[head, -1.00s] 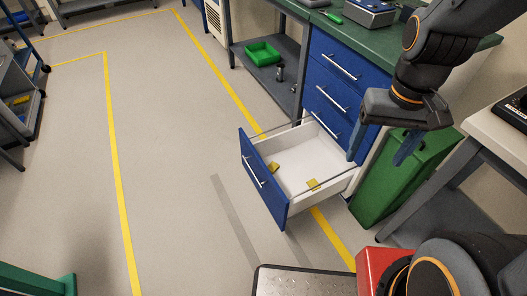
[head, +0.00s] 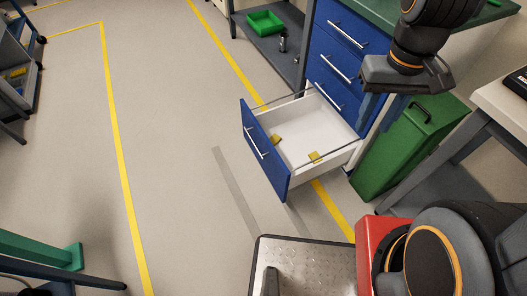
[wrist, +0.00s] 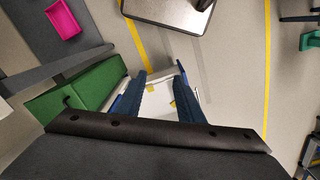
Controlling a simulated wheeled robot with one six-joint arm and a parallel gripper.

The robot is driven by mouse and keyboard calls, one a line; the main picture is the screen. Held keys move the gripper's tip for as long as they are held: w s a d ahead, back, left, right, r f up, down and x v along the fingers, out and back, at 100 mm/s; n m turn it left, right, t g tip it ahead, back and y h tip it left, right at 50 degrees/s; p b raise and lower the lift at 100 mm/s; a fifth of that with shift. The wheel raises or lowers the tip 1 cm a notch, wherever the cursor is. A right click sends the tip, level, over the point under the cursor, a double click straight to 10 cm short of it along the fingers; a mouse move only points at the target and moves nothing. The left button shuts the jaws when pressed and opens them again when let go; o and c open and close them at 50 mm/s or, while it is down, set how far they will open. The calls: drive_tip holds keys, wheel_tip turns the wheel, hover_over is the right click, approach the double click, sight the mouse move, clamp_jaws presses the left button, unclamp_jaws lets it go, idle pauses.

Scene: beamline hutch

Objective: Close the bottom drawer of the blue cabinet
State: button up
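The blue cabinet (head: 338,58) stands at upper centre in the head view, with blue fronts and silver bar handles. Its bottom drawer (head: 264,152) is pulled well out, showing a white inside with two small yellow items (head: 315,156). The upper drawers look shut. My gripper (head: 381,118) is above and to the right of the open drawer, near the cabinet's right side, apart from the drawer's front. In the wrist view my gripper (wrist: 158,85) has its two blue fingers apart with nothing held; part of the drawer's white inside (wrist: 160,102) shows beyond and between them.
A green bin (head: 405,147) stands right of the cabinet, below my gripper. A grey-legged bench (head: 470,130) is further right. A shelf with a green tray (head: 265,21) is left of the cabinet. The floor (head: 180,150) left of the drawer is clear.

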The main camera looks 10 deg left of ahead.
drive_tip(key=w+a+f+n+b, duration=0.1)
drive_tip(key=w+f+b, duration=0.1)
drive_tip(key=w+a+f+n+b, duration=0.2)
drive_tip(key=f, duration=0.1)
drive_tip(key=w+a+f+n+b, duration=0.1)
drive_tip(key=a+f+n+b, duration=0.1)
drive_tip(key=f, duration=0.1)
drive_tip(key=shift+w+a+f+h, duration=0.15)
drive_tip(key=shift+w+h, duration=0.25)
clamp_jaws()
drive_tip(key=w+a+f+n+t+h+b, duration=0.1)
drive_tip(key=w+a+f+n+b, duration=0.4)
drive_tip(key=a+f+n+b, duration=0.65)
drive_tip(key=w+a+f+n+t+h+b, duration=0.2)
drive_tip(key=w+a+f+n+b, duration=0.2)
drive_tip(key=a+f+n+b, duration=0.8)
drive_tip(key=w+f+m, duration=0.1)
drive_tip(key=f, duration=0.3)
drive_tip(key=w+d+f+m, duration=0.1)
drive_tip(key=f+m, duration=0.1)
drive_tip(key=f, duration=0.2)
drive_tip(key=w+d+f+m+b, duration=0.1)
drive_tip(key=w+f+m, duration=0.1)
drive_tip(key=f, duration=0.2)
drive_tip(key=shift+d+f, duration=0.25)
drive_tip(key=shift+f, duration=0.15)
drive_tip(key=shift+w+d+r, duration=0.1)
drive_tip(key=shift+w+d, duration=0.2)
drive_tip(key=shift+d, duration=0.15)
